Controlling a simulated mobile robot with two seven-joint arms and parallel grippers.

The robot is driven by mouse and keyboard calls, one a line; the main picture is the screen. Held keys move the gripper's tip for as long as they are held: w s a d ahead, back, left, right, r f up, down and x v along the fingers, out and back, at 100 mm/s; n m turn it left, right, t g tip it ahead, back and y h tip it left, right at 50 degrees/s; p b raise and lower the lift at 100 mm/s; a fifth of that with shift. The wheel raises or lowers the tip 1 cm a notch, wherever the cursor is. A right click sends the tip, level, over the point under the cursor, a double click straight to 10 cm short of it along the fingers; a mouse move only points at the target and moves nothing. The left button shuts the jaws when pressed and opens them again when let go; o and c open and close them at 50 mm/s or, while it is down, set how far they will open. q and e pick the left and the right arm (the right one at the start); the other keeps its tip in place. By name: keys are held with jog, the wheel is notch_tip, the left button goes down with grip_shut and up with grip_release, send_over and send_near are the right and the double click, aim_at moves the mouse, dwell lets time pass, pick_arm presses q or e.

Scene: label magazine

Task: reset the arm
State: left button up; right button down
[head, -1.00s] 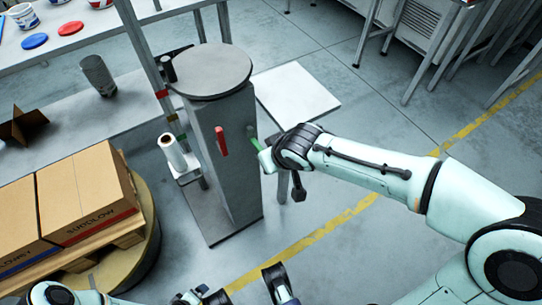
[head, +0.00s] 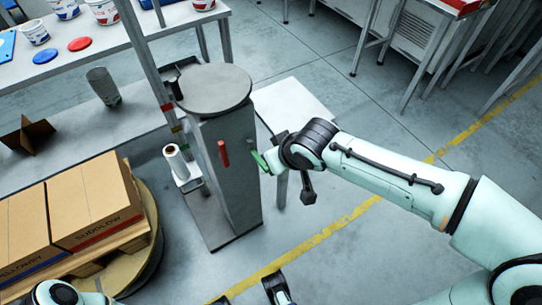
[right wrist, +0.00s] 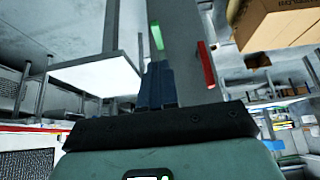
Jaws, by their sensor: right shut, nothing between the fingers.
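My right gripper (head: 273,158) is beside the right face of the grey column (head: 228,170), close to a green handle (head: 259,160). In the right wrist view its dark fingers (right wrist: 157,84) are together with nothing between them. The green handle (right wrist: 156,37) shows just beyond the fingertips there; I cannot tell whether they touch. A red handle (head: 224,153) stands upright on the column's front and also shows in the right wrist view (right wrist: 207,65). Parts of my left arm show at the bottom edge, mostly cut off; the state of its jaws is unclear.
Cartons (head: 95,205) lie on a pallet at the left. A white roll (head: 176,162) stands beside the column. A white table (head: 292,105) is behind my right gripper. Benches with tubs and lids are at the back left.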

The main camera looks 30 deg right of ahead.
jog(key=s+a+f+m+g+y+p, duration=0.1)
jog(key=s+a+f+g+p, duration=0.2)
jog(key=f, duration=0.6)
jog(key=s+a+f+g+y+p, duration=0.1)
jog(key=a+f+y+p, duration=0.1)
jog(key=f+p, duration=0.55)
pick_arm(q)
notch_tip(320, 180, up, 15)
jog(key=s+d+g+p, duration=0.1)
jog(key=s+p, duration=0.1)
jog(key=p, duration=0.2)
jog(key=shift+s+g+p, duration=0.15)
jog(key=shift+g+p, duration=0.15)
pick_arm(e)
jog(key=s+a+f+m+g, duration=0.2)
jog(key=s+f+m+g, duration=0.1)
jog(key=s+f, duration=1)
jog(key=s, duration=0.4)
jog(key=shift+f+m, duration=0.25)
jog(key=shift+m, duration=0.15)
pick_arm(q)
jog(key=shift+d, duration=0.1)
pick_arm(e)
jog(key=shift+w, duration=0.1)
